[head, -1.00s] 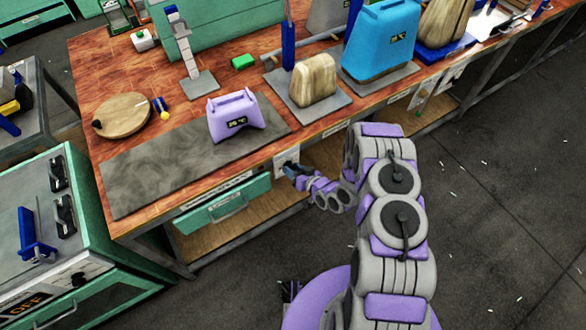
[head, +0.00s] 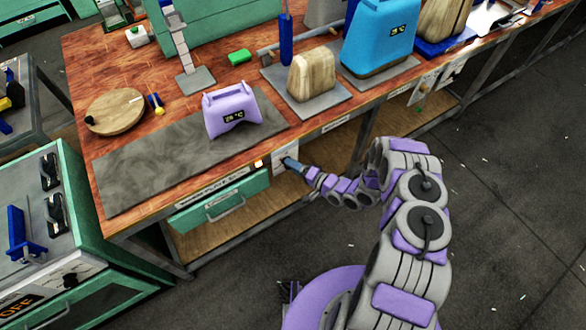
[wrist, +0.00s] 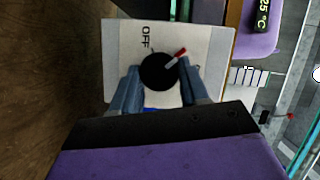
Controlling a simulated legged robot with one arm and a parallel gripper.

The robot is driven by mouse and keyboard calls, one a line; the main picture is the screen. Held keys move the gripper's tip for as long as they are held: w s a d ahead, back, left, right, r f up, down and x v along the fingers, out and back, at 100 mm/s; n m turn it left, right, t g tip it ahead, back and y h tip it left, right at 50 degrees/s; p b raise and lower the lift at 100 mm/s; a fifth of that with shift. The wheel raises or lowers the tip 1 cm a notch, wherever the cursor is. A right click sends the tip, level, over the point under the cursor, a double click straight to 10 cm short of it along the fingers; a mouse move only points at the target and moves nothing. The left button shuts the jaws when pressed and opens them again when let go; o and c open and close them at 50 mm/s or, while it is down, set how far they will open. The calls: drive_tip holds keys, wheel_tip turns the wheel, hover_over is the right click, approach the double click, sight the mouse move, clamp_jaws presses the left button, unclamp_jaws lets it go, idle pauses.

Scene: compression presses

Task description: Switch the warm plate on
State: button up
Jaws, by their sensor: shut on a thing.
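The warm plate, a flat grey slab (head: 150,165), lies along the front of the wooden bench in the head view. Its control panel (head: 281,161) is on the bench's front edge and also shows in the wrist view (wrist: 118,50). The black knob (wrist: 157,72) has a white pointer with a red tip, turned to the upper right, away from the OFF mark (wrist: 146,38). My gripper (head: 290,164) is at the panel. In the wrist view my gripper (wrist: 158,84) is shut on the knob, one finger on each side.
A purple device with a temperature display (head: 232,112) stands on the slab. A green drawer (head: 220,200) is below the bench edge. A small bright orange spot (head: 258,163) shows beside the panel. A green cabinet (head: 95,225) stands at left.

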drive_tip(key=shift+d+f+m+t+y+b, duration=0.1)
drive_tip(key=shift+f+m+t+y+b, duration=0.2)
drive_tip(key=shift+m+b, duration=0.8)
drive_tip(key=shift+a+f+m+t+y+b, duration=0.1)
drive_tip(key=shift+m+t+y+b, duration=0.35)
drive_tip(key=shift+m, duration=1.25)
drive_tip(key=shift+d+f+m+t+y+b, duration=0.1)
drive_tip(key=shift+f+m+t+y+b, duration=0.2)
drive_tip(key=shift+m+b, duration=0.8)
drive_tip(key=shift+s+r+m+p, duration=0.15)
drive_tip(key=shift+m+p, duration=0.2)
drive_tip(key=shift+m, duration=0.25)
drive_tip(key=o, duration=1)
drive_tip(key=shift+r, duration=0.1)
drive_tip(key=v, duration=0.5)
drive_tip(key=p+v, duration=0.1)
drive_tip(key=v, duration=0.5)
drive_tip(key=p+v, duration=0.1)
drive_tip(key=v, duration=0.5)
drive_tip(key=shift+f, duration=0.4)
